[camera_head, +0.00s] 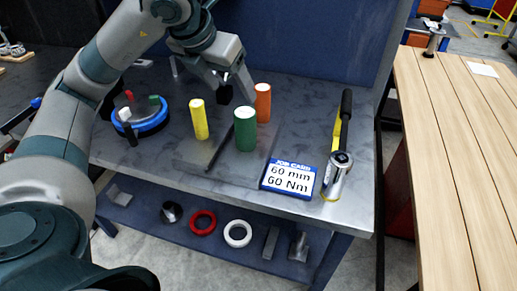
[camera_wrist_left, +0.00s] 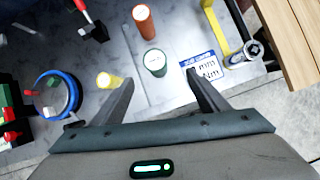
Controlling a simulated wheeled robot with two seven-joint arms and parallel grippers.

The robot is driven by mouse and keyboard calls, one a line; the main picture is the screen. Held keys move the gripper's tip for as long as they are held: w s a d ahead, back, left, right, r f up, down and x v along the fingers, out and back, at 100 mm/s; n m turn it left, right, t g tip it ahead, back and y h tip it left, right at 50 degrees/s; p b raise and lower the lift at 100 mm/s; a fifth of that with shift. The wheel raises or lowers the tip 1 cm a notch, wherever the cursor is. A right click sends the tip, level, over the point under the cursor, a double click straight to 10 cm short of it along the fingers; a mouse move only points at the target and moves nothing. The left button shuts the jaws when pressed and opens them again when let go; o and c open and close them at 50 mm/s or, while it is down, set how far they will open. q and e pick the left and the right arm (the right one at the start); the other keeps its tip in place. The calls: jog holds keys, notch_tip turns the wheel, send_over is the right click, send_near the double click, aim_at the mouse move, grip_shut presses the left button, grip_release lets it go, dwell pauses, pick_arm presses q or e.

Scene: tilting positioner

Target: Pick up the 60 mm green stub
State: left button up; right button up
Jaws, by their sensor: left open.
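The green stub (camera_head: 245,129) stands upright on a grey plate on the metal bench, between a yellow stub (camera_head: 199,119) on its left and an orange stub (camera_head: 263,103) behind it. In the left wrist view the green stub (camera_wrist_left: 155,63) shows between and beyond the two fingers. The yellow stub (camera_wrist_left: 108,81) and orange stub (camera_wrist_left: 144,22) show there too. My left gripper (camera_head: 234,92) is open and empty, above and behind the green stub in the head view, apart from it. My right gripper is not in view.
A job card (camera_head: 290,178) reading "60 mm 60 Nm" and a torque wrench (camera_head: 338,165) lie right of the plate. A blue round tray (camera_head: 141,121) with small parts sits left. Rings and blocks rest on the lower shelf (camera_head: 185,235). A wooden table (camera_head: 455,150) stands right.

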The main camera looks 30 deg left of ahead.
pick_arm(q)
jog(key=shift+s+a+f, duration=0.1)
jog(key=shift+s+a, duration=0.05)
jog(key=shift+s, duration=0.2)
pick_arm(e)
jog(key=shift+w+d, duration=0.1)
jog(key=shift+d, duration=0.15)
